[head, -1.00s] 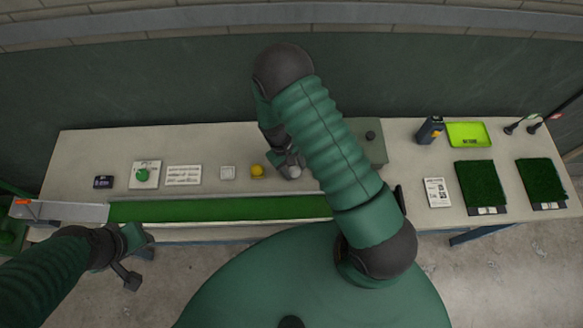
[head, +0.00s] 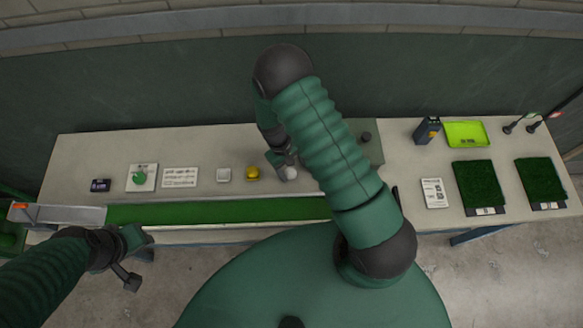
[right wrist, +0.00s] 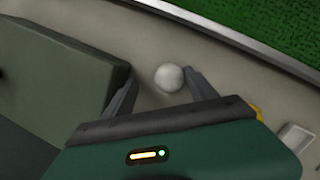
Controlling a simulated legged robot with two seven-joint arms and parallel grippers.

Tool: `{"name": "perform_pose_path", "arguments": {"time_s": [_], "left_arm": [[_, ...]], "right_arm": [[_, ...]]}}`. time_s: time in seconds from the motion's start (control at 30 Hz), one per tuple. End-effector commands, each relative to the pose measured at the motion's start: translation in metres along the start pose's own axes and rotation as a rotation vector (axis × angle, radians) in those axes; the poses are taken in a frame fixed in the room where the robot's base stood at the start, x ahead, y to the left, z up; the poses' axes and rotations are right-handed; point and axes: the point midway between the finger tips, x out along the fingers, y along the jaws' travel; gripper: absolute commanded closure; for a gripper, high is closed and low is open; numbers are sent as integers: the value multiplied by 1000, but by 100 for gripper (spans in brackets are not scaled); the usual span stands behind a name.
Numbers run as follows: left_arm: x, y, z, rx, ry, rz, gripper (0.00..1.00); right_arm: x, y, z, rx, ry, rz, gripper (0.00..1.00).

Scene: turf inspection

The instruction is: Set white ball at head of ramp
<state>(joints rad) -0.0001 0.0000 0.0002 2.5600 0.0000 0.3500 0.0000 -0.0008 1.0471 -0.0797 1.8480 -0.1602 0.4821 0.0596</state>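The white ball (head: 291,173) rests on the bench, right of a yellow ball (head: 253,173). In the right wrist view the white ball (right wrist: 169,77) lies between the spread fingertips of my right gripper (right wrist: 162,84), nearer the right finger, with a clear gap to the left one. My right gripper (head: 282,165) is partly hidden by its own arm in the head view. The ramp (head: 62,214) is a pale metal channel at the left with an orange mark at its outer end. My left gripper (head: 136,259) is open and empty in front of the bench's left part.
A green turf strip (head: 215,213) runs along the bench front from the ramp. A grey-green box (right wrist: 60,70) stands close beside my right gripper's left finger. A small white square block (head: 223,175), cards, turf samples (head: 479,187) and a lime tray (head: 466,134) also lie on the bench.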

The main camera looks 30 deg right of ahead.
Motion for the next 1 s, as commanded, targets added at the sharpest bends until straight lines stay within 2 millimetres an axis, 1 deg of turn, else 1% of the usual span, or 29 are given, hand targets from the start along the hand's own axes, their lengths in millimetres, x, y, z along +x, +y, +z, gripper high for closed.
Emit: {"name": "perform_pose_path", "arguments": {"time_s": [0.03, 0.47, 0.53, 0.6, 0.63, 0.67, 0.77, 0.9, 1.0], "left_arm": [[1, 0, 0, 0, 0, 0, 64], [2, 0, 0, 0, 0, 0, 64], [0, 0, 0, 0, 0, 0, 64], [-6, 0, -1, 0, 0, 0, 64], [0, 0, 0, 0, 0, 0, 64], [2, 0, 0, 0, 0, 0, 64], [8, 0, 2, 0, 0, 0, 64], [16, 0, 4, 0, 0, 0, 64], [20, 0, 5, 0, 0, 0, 64]], "right_arm": [[5, 2, 6, 1, -16, 4, 41], [6, 2, 6, 0, -18, 4, 41], [4, 2, 7, 0, -18, 4, 41], [-3, 3, 8, 0, -17, 4, 41], [-4, 3, 6, 0, -14, 4, 41], [-9, 2, 5, 0, -12, 4, 41], [-33, 1, 3, 0, -5, 4, 41], [-72, 0, 2, 1, -1, 4, 41], [-97, -1, 2, 1, -1, 4, 41]]}}
